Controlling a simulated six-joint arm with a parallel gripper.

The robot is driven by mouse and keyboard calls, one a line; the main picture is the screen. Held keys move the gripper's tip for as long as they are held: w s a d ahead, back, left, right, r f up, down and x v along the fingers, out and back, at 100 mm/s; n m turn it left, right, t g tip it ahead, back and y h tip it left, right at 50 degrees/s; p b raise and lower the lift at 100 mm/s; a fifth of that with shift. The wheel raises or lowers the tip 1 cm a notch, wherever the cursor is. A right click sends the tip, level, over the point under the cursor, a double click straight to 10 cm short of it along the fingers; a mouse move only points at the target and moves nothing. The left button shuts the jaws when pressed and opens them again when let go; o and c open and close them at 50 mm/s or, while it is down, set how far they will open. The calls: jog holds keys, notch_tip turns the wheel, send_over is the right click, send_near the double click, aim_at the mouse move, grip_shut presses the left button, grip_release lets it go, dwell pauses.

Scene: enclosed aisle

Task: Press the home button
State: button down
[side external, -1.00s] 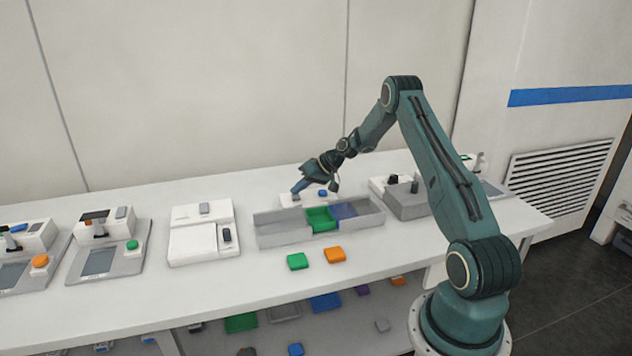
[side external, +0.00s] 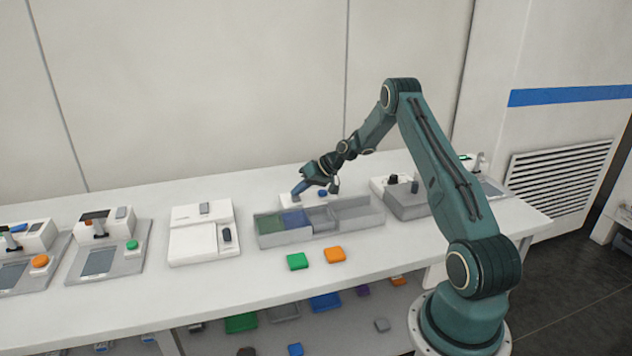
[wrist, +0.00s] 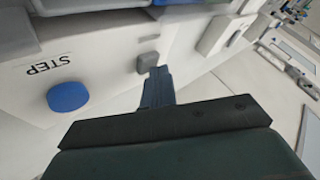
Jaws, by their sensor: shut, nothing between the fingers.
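A white control box (side external: 290,200) stands on the bench behind a long grey trough. It carries a blue button (wrist: 68,96) beside a STEP label, also visible in the side view (side external: 322,193). A small grey button (wrist: 148,62) sits on the same face; no label for it shows. My gripper (wrist: 158,72) is shut and empty, its fingertips right at the grey button's edge. I cannot tell whether they press it. In the side view my gripper (side external: 299,190) points down at the box's left part and hides the grey button.
The trough (side external: 362,222) holds a slider with green and blue (side external: 293,219) sections at its left end. A green block (side external: 297,262) and an orange block (side external: 335,255) lie in front. A white device (side external: 200,240) stands left, a grey box (side external: 405,205) right.

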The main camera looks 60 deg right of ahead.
aim_at(299, 197)
jog(key=shift+r, duration=0.9)
jog(key=shift+r, duration=2.5)
